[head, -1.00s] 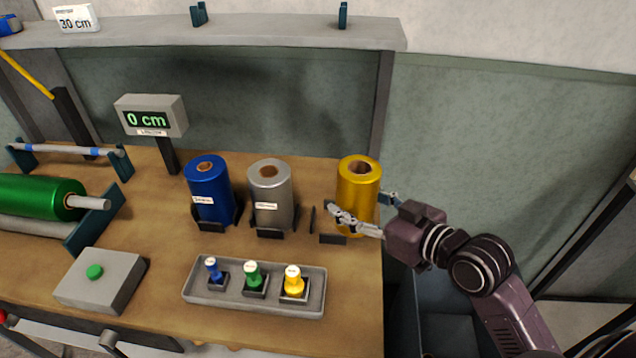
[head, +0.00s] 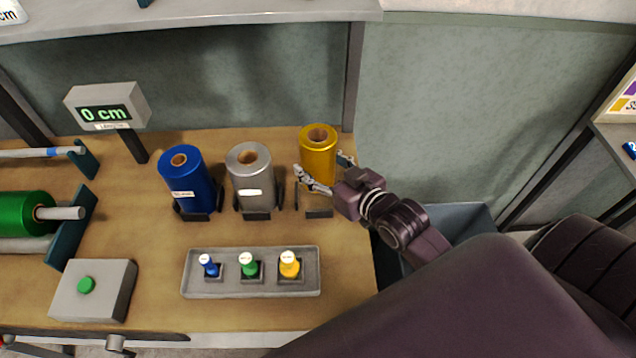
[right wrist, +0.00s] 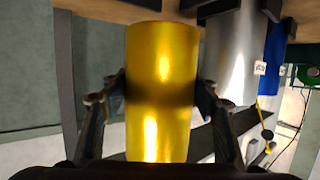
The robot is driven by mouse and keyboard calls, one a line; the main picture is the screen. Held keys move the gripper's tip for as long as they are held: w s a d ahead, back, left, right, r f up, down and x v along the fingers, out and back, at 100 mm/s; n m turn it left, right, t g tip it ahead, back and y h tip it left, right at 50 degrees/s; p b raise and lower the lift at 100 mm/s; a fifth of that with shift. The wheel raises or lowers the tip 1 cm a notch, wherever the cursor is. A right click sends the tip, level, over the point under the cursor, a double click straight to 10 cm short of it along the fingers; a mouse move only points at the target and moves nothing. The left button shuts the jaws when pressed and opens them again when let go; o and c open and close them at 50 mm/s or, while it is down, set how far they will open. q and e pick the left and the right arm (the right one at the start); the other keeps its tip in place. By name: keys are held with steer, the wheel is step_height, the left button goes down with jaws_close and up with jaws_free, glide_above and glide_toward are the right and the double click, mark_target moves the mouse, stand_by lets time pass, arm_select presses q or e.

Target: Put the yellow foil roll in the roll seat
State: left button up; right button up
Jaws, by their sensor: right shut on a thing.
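The yellow foil roll (head: 318,162) is upright at the right end of the row of rolls on the bench. My right gripper (head: 322,180) is shut on it, and its base appears a little above and behind its dark holder (head: 319,212). In the right wrist view the yellow roll (right wrist: 162,90) stands between the two fingers (right wrist: 160,108). At the left, a green roll (head: 22,214) lies on a spindle between dark side plates (head: 72,230). I cannot tell whether this is the roll seat. My left gripper is not in view.
A silver roll (head: 250,178) and a blue roll (head: 187,182) stand just left of the yellow one. In front is a grey tray (head: 200,288) with blue, green and yellow stamps. A button box (head: 95,290) and a 0 cm display (head: 105,108) are at left. A shelf (head: 230,18) overhangs behind.

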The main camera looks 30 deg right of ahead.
steer(key=shift+f, duration=3.7)
steer(key=shift+f, duration=0.15)
steer(key=o, duration=1.6)
steer(key=shift+s, duration=0.3)
steer(key=b+v, duration=0.1)
steer(key=v, duration=1)
steer(key=shift+s+d, duration=0.1)
steer(key=shift+s, duration=0.15)
